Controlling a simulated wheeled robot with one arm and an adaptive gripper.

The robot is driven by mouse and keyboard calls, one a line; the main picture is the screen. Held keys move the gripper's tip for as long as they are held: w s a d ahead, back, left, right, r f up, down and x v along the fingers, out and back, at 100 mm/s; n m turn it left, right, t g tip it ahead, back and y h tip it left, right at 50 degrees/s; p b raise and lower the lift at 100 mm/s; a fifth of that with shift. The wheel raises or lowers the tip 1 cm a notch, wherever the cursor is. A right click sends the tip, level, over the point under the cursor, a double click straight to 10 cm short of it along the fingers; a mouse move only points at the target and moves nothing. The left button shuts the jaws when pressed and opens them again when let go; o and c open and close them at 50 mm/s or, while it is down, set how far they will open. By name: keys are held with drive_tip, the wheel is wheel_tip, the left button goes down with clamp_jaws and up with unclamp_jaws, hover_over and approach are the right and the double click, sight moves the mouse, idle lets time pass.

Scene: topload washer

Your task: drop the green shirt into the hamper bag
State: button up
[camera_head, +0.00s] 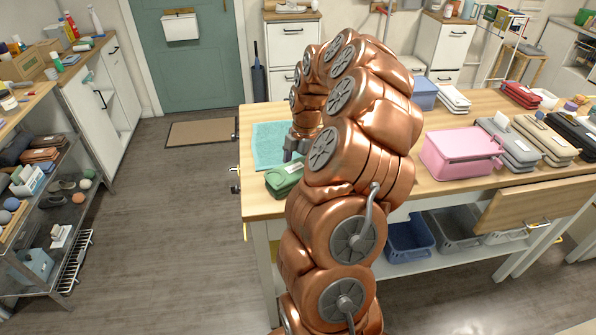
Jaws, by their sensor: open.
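A folded green cloth (284,179), which looks like the green shirt, lies near the front left of the wooden table, at the edge of a teal mat (264,138). My gripper (291,156) is just above and behind the cloth, pointing down, with its jaws open. It is small in view and partly covered by my copper arm, so I cannot tell whether it touches the cloth. I cannot make out a hamper bag in this view.
A blue bin (409,240) is on the lower shelf. The floor to the left is clear.

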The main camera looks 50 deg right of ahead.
sight(297, 166)
drive_tip(key=shift+c, duration=0.3)
drive_tip(key=c, duration=1.4)
drive_tip(key=shift+r, duration=0.2)
drive_tip(key=shift+r+b, duration=0.85)
drive_tip(key=shift+r, duration=0.7)
drive_tip(key=s+a+b, duration=0.1)
drive_tip(key=s+a, duration=0.1)
drive_tip(key=a, duration=0.2)
drive_tip(key=s+a+r+b, duration=0.1)
drive_tip(key=s+a+b, duration=0.1)
drive_tip(key=a, duration=0.3)
drive_tip(key=s+a+b, duration=0.1)
drive_tip(key=s+a, duration=0.2)
drive_tip(key=a, duration=0.2)
drive_tip(key=shift+s+r, duration=0.3)
drive_tip(key=shift+s, duration=0.1)
